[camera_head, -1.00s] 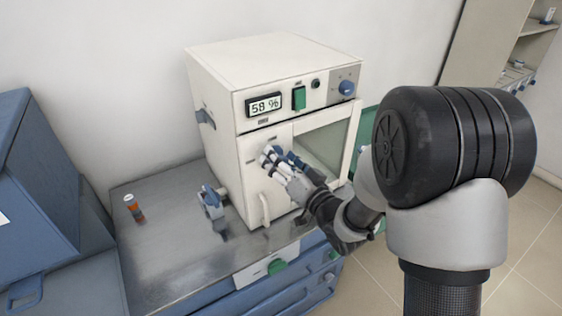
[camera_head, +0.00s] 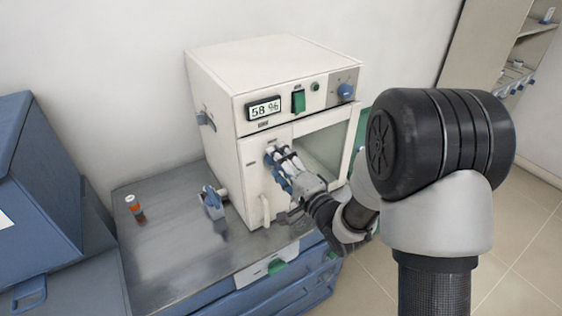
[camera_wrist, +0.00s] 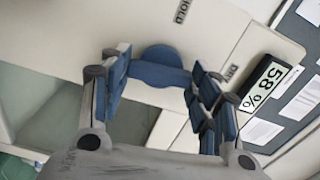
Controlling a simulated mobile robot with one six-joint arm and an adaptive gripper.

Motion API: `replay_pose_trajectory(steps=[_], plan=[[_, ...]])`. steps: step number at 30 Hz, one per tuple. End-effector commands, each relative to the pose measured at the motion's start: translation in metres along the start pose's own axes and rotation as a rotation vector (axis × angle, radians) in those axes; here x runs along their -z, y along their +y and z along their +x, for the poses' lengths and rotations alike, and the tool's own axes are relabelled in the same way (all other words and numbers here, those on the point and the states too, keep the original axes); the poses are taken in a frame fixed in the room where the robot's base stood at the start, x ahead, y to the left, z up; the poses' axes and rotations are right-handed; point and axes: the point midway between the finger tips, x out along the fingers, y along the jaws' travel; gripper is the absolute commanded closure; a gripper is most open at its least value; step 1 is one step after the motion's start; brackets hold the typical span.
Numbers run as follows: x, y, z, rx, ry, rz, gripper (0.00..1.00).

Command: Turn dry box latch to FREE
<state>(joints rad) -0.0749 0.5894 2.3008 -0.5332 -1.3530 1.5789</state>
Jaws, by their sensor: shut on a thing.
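The cream dry box (camera_head: 250,190) stands on the metal bench top. Its latch is a round blue knob with a straight bar across it on the front door, seen in the wrist view (camera_wrist: 163,54). My gripper (camera_wrist: 158,73) is shut on the latch, a blue fingertip at each end of the bar. In the head view, my gripper (camera_head: 277,158) covers most of the latch. I see no readable FREE label.
The dry box display (camera_head: 264,108) reads 58 %. A green switch (camera_head: 298,102) and a blue dial (camera_head: 345,91) sit beside it. A pale handle (camera_head: 265,210) is low on the door. A small blue-grey device (camera_head: 212,202) and an orange vial (camera_head: 134,206) stand on the bench.

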Motion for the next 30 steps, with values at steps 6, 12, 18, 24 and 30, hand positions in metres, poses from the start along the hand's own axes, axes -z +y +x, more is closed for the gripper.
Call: replay_pose_trajectory(steps=[6,12,18,24,30], plan=[[-0.0001,-0.0004,0.0002,0.001,0.000,0.090,0.67],[-0.0001,-0.0002,0.0002,0.001,0.000,0.128,0.67],[-0.0001,-0.0001,0.0002,0.001,0.000,0.136,0.67],[-0.0001,-0.0001,0.0002,0.001,0.000,0.136,0.67],[-0.0001,0.0000,0.0001,0.001,0.000,0.135,0.33]])
